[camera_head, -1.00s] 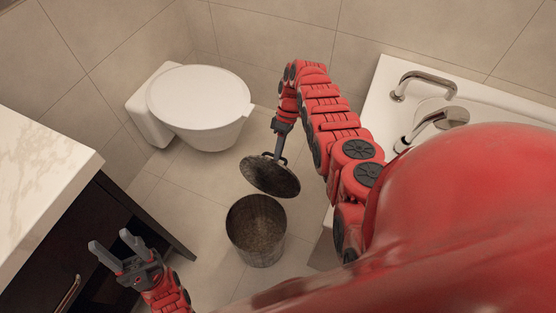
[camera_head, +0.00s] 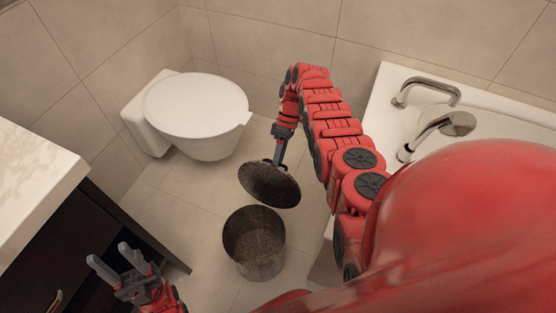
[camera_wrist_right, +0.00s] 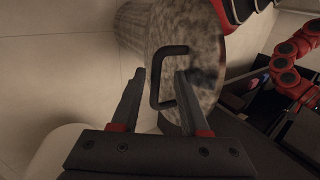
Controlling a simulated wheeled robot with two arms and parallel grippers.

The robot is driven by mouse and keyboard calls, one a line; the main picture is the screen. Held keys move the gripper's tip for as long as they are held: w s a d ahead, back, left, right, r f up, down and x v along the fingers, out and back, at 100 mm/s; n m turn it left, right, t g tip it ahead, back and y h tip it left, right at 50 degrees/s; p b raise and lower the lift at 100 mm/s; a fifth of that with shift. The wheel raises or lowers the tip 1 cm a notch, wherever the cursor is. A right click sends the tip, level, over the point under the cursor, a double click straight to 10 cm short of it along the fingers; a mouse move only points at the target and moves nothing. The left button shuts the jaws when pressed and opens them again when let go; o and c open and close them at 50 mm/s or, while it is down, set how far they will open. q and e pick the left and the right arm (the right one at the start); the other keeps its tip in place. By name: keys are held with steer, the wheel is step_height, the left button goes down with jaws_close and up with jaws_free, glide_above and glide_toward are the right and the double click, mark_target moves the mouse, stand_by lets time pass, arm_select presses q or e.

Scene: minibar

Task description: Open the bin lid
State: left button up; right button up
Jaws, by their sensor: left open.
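The bin (camera_head: 254,250) is a dark, speckled round bucket on the tiled floor, its top uncovered and its inside visible. Its round lid (camera_head: 268,186) is tilted up at the bin's far side, above the rim. My right gripper (camera_head: 278,160) is at the lid's upper face. In the right wrist view, the dark lid handle (camera_wrist_right: 154,80) lies between the spread fingers of my right gripper (camera_wrist_right: 160,75), with gaps beside it. I cannot tell whether a finger touches it. My left gripper (camera_head: 108,254) is open and empty, left of the bin.
A white toilet (camera_head: 197,105) stands behind and left of the bin. A basin (camera_head: 385,110) with a tap is at the right. A dark cabinet with a pale top (camera_head: 35,165) is at the left. Floor left of the bin is clear.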

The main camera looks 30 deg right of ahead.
steer(key=shift+r+p, duration=1.8)
steer(key=shift+r, duration=0.25)
steer(key=shift+s+a+r+p, duration=0.1)
steer(key=shift+s+r+p, duration=0.25)
steer(key=shift+p, duration=0.7)
steer(key=s+a+p, duration=0.1)
steer(key=s+p, duration=0.1)
steer(key=p, duration=0.1)
steer(key=s+a+p, duration=0.1)
steer(key=s+p, duration=0.1)
steer(key=p, duration=0.2)
steer(key=shift+s+a, duration=0.2)
steer(key=s+a+p, duration=0.4)
steer(key=s+p, duration=0.5)
steer(key=shift+s, duration=0.2)
steer(key=shift+w+a, duration=0.1)
